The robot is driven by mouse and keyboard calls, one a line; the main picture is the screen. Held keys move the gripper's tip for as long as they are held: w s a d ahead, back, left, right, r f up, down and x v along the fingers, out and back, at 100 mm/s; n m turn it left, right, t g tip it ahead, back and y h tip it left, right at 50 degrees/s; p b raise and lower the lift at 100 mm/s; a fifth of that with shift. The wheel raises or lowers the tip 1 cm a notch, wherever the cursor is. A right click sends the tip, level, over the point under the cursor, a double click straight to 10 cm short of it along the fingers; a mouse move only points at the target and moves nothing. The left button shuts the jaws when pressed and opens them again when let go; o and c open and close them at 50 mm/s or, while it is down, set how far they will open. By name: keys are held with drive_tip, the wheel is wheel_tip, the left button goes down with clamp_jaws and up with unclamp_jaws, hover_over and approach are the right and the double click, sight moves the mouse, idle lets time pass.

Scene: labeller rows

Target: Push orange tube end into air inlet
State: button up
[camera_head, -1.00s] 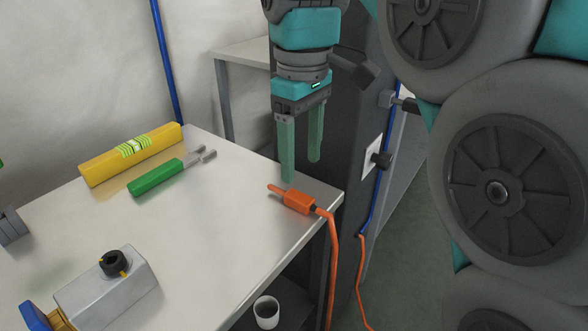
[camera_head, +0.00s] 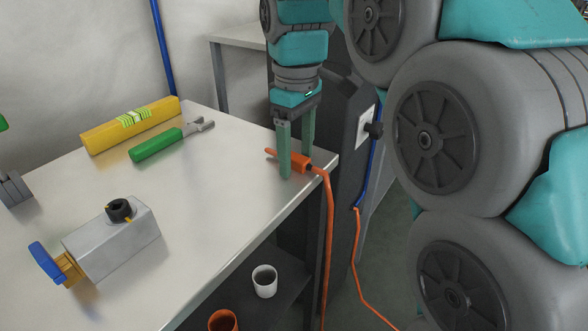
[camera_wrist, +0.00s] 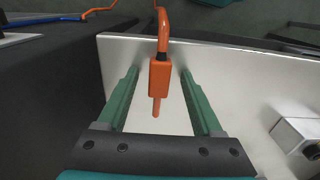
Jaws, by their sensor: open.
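The orange tube end (camera_head: 298,161) lies near the table's right edge, its thin tip pointing left in the head view. Its orange tube runs over the edge and down. My gripper (camera_head: 296,164) is open and lowered around it, one green finger on each side. In the wrist view the tube end (camera_wrist: 160,78) sits between the two fingers, with a gap on each side. A dark round fitting (camera_head: 373,130) on a white plate is on the dark column to the right. I cannot tell whether it is the air inlet.
White (camera_head: 264,281) and orange (camera_head: 223,320) cups stand below. A blue hose (camera_head: 369,172) runs beside the column.

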drive_tip(key=shift+c, duration=0.2)
clamp_jaws()
idle(0.3)
